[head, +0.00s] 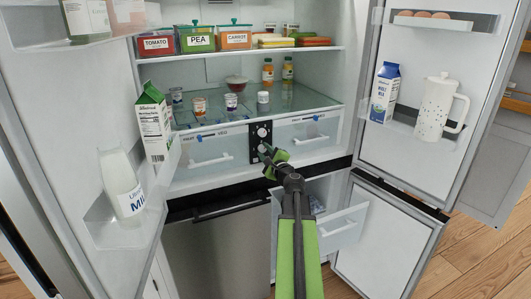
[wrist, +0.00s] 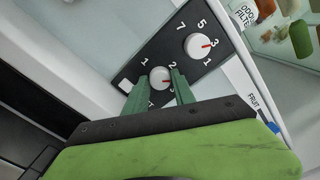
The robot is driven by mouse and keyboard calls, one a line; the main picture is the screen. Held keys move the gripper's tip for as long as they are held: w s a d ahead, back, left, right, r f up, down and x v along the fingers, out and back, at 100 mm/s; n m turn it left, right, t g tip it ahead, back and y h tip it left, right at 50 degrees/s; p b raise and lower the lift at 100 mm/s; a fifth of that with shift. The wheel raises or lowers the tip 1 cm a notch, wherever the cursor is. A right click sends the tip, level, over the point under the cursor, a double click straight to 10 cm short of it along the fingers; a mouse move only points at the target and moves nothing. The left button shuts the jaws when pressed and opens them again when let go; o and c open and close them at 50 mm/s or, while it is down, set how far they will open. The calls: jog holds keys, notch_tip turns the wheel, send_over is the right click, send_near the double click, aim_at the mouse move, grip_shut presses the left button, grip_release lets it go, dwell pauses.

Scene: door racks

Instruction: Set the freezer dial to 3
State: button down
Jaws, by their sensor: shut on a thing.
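A black control panel (head: 254,142) with two white dials sits between the two clear drawers of the open fridge. In the wrist view, the lower dial (wrist: 160,76) has 1 and 2 readable around it; its other numbers are partly hidden by my fingers. Its red mark points to the lower right, near a partly covered number. My gripper (wrist: 157,84) has its green fingers on either side of this dial, shut on it. The upper dial (wrist: 198,45) has 7, 5, 3 and 1 around it, and its red mark points right, near 3. No freezer label is readable.
The left door holds a milk bottle (head: 123,187) and a carton (head: 154,123). The right door holds a milk carton (head: 385,92) and a white pitcher (head: 436,105). Below, a freezer drawer (head: 342,228) stands out beside the open lower door (head: 385,240).

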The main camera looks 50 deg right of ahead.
jog(key=m, duration=0.4)
jog(key=shift+s+m, duration=0.1)
jog(key=shift+m, duration=2.7)
jog(key=c, duration=1.1)
grip_release()
jog(key=shift+d, duration=0.1)
jog(key=shift+o, duration=0.2)
